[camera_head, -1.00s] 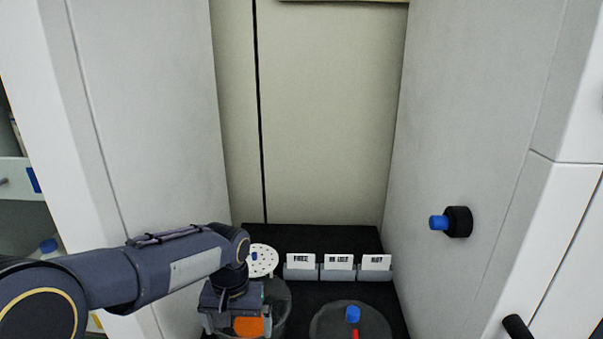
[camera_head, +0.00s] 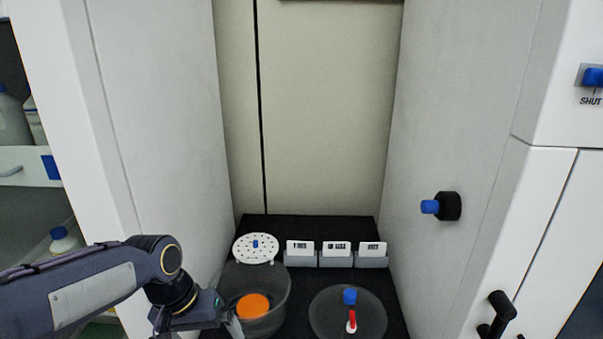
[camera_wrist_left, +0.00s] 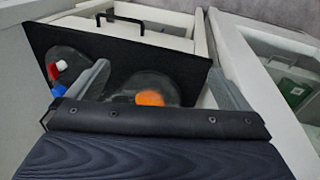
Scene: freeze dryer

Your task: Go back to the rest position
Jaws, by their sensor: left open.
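My right gripper is not seen in either view.
Several labelled card holders (camera_head: 335,258) stand at the back. White walls flank the black surface; a blue-tipped knob (camera_head: 441,206) juts from the right one.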

